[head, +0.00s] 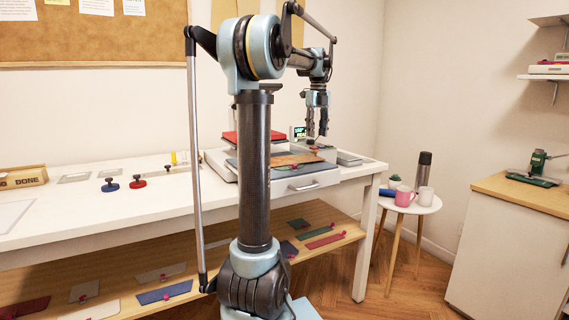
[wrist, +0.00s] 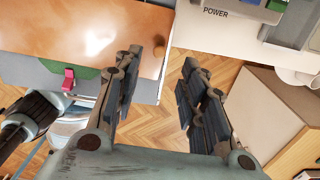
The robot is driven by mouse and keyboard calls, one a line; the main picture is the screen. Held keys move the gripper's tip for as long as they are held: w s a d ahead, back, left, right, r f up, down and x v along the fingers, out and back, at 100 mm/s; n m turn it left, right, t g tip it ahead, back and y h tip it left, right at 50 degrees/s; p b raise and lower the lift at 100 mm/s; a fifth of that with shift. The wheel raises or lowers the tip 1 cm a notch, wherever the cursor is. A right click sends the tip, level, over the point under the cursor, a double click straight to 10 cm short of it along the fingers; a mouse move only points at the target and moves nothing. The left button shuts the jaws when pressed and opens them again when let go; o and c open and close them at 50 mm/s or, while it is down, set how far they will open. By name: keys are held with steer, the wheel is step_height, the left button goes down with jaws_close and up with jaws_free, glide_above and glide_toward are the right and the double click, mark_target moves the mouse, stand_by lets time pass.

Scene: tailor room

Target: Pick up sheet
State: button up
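Brown-orange sheet material (head: 290,160) lies on a low stack on the white worktable, partly hidden behind my arm in the head view. A glossy brown sheet (wrist: 85,30) fills the upper left of the wrist view. A green piece (wrist: 85,71) with a pink tab (wrist: 68,80) shows below its edge. My gripper (head: 317,133) hangs fingers-down above the right part of the table, near the stack. In the wrist view its two fingers (wrist: 162,60) are apart with nothing between them. The left fingertip overlaps the brown sheet's right edge in the picture; contact cannot be told.
Coloured sheets with pink tabs, such as a blue one (head: 164,292), lie on the lower wooden shelf (head: 215,262). Red and blue round-based items stand on the table's left. A small round table (head: 410,205) holds mugs and a flask. A cabinet (head: 510,240) stands at right.

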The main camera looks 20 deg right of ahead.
steer(key=shift+a+f, duration=0.1)
steer(key=shift+f, duration=3.55)
jaws_close()
